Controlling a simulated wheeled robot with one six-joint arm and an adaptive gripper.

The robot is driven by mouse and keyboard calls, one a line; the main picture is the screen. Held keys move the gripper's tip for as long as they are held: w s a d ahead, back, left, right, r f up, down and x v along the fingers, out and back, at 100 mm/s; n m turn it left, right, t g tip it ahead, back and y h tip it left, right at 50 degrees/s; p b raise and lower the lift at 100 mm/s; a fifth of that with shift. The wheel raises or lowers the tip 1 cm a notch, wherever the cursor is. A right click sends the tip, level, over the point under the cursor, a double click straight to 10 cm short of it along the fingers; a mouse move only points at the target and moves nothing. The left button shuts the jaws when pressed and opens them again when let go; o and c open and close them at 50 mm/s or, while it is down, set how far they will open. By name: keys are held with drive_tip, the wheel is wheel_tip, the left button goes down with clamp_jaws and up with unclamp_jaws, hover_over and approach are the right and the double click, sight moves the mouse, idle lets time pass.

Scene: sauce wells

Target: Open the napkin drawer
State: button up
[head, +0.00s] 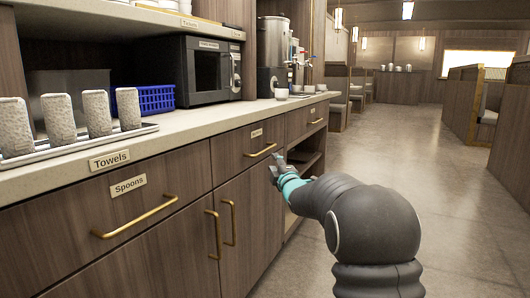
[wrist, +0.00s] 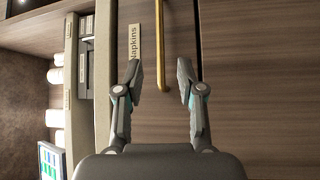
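In the wrist view, a wooden drawer front (wrist: 180,20) carries a label reading Napkins (wrist: 132,42). Its long brass handle (wrist: 160,50) shows between my gripper's fingertips (wrist: 158,75). The fingers are spread apart and hold nothing. I cannot tell how near they are to the handle. In the head view, my gripper (head: 276,167) is in front of the cabinet, just below the right end of a brass drawer handle (head: 261,150). That drawer's label (head: 257,133) is too small to read. The drawer fronts look shut.
A drawer labelled Spoons (head: 128,186) is at the near left. Doors with upright handles (head: 230,222) are below. The counter holds a tray (head: 70,145) of several grey-white cylinders, a blue basket (head: 157,99) and a microwave (head: 207,70). Open floor (head: 400,135) lies to the right.

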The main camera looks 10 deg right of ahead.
sight(265, 150)
drive_tip(key=p+x, duration=0.1)
drive_tip(key=x, duration=1)
drive_tip(key=shift+w, duration=0.3)
clamp_jaws()
